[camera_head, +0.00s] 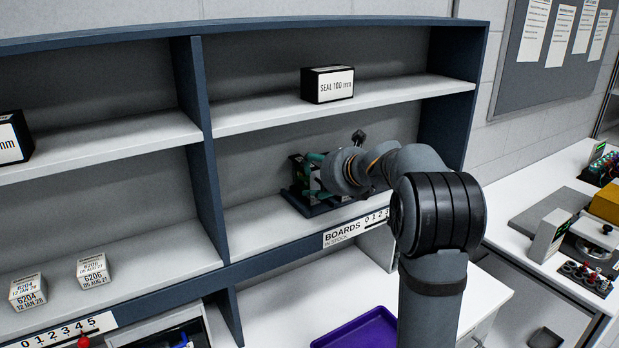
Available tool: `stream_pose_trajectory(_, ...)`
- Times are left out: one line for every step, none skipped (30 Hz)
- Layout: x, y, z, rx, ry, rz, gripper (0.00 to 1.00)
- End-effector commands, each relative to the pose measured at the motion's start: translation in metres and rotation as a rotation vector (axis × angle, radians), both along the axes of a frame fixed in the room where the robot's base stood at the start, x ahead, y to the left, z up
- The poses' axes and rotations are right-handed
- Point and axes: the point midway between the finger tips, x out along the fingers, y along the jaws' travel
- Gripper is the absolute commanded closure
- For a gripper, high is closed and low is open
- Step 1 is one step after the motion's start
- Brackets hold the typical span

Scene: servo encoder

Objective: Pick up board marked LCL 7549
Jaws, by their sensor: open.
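Green boards (311,187) stand in a dark rack (297,203) on the lower shelf, above the label "BOARDS IN STOCK". No marking on them can be read, so I cannot tell which is LCL 7549. My arm reaches into this bay from the right. My gripper (320,172) is at the rack, in front of the boards, and is open. My wrist hides most of the fingers and the right part of the rack. I cannot tell whether the fingers touch a board.
A black box marked "SEAL 100 mm" (328,85) sits on the shelf above. An upright divider (209,165) closes the bay on the left. A purple tray (362,331) lies on the white worktop below. Instruments and a tube rack (601,166) stand on the right bench.

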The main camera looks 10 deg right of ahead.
Motion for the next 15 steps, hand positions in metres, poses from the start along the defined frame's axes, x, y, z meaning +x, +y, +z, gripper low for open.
stream_pose_trajectory(0.006, 0.005, -0.002, 0.002, 0.008, 0.006, 0.56)
stream_pose_trajectory(0.009, 0.007, -0.002, 0.0, 0.009, 0.006, 0.56)
stream_pose_trajectory(0.012, 0.008, -0.003, 0.0, 0.007, 0.007, 0.56)
stream_pose_trajectory(0.014, 0.008, -0.003, 0.0, 0.007, 0.007, 0.56)
stream_pose_trajectory(0.015, 0.009, -0.004, 0.0, 0.009, 0.006, 0.56)
stream_pose_trajectory(0.016, 0.01, -0.005, 0.0, 0.009, 0.006, 0.56)
stream_pose_trajectory(0.018, 0.01, -0.006, 0.001, 0.009, 0.006, 0.56)
stream_pose_trajectory(0.02, 0.011, -0.007, 0.002, 0.009, 0.007, 0.56)
stream_pose_trajectory(0.024, 0.012, -0.01, 0.001, 0.01, 0.007, 0.56)
stream_pose_trajectory(0.028, 0.014, -0.012, 0.001, 0.011, 0.006, 0.56)
stream_pose_trajectory(0.032, 0.015, -0.015, 0.002, 0.011, 0.006, 0.56)
stream_pose_trajectory(0.037, 0.017, -0.018, 0.001, 0.011, 0.007, 0.56)
stream_pose_trajectory(0.041, 0.019, -0.02, 0.0, 0.012, 0.007, 0.56)
stream_pose_trajectory(0.044, 0.02, -0.022, 0.0, 0.011, 0.007, 0.56)
stream_pose_trajectory(0.048, 0.021, -0.024, 0.001, 0.01, 0.006, 0.56)
